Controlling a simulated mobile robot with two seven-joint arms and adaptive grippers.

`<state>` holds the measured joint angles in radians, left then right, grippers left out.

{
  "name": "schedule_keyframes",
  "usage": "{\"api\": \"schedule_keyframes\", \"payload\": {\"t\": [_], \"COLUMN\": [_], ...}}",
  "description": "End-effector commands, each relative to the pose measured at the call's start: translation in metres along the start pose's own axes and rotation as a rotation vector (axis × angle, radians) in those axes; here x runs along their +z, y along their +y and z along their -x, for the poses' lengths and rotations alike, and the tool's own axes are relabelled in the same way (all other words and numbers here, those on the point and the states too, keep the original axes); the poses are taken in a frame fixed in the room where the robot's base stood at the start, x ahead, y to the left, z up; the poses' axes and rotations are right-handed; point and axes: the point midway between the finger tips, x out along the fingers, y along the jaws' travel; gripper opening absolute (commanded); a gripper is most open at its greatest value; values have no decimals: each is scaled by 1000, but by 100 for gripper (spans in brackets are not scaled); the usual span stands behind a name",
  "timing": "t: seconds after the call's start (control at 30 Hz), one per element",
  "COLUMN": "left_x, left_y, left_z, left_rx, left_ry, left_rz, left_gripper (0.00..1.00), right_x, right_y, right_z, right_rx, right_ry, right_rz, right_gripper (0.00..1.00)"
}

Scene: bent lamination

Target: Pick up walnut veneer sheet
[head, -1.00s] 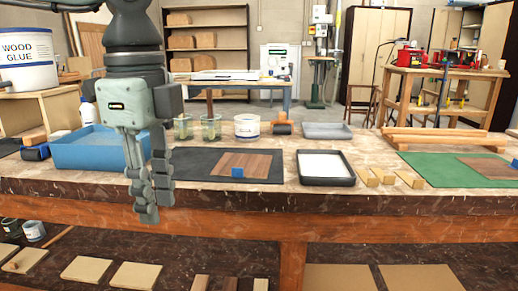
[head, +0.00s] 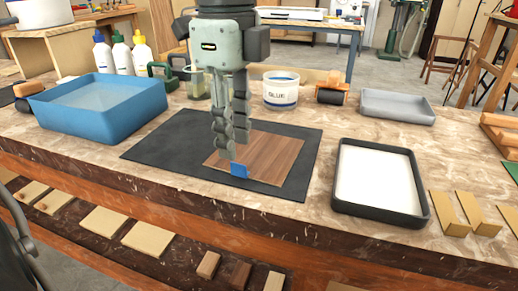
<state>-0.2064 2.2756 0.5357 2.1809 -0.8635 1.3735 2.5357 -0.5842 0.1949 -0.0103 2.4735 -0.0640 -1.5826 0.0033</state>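The walnut veneer sheet (head: 272,156) is a thin brown striped rectangle lying flat on a dark mat (head: 165,142) on the bench. A small blue piece (head: 239,171) is at its near edge. My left gripper (head: 231,150) points down over the left part of the sheet, its fingertips just behind the blue piece in the picture. The fingers look close together from this angle, so their opening is unclear, as is whether they touch the sheet. The gripper hides part of the sheet and mat. My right gripper is not in view.
A blue tray (head: 100,112) stands left of the mat, and a black tray with white contents (head: 428,212) stands right. Behind are glass jars, a glue tub (head: 281,92), a roller (head: 332,90) and a grey tray (head: 398,105). Wooden wedges (head: 449,215) lie far right.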

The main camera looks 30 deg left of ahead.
Motion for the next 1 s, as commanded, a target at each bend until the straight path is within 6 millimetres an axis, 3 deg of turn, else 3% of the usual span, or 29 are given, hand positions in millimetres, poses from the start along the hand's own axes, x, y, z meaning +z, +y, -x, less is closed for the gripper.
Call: {"api": "schedule_keyframes", "payload": {"t": [0.3,0.57,0.8,1.0], "left_x": [-2,-2,-2,-2], "left_y": [-2,-2,-2,-2], "left_z": [-44,-48,-48,-48], "left_rx": [2,-2,-2,-2], "left_ry": [2,0,0,0], "left_rz": [2,2,2,2], "left_gripper": [27,27,1,0], "right_x": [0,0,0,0], "right_y": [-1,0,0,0], "right_z": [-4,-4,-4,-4], "right_rx": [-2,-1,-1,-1], "right_ry": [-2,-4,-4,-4], "right_rz": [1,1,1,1], "right_gripper": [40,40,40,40]}}
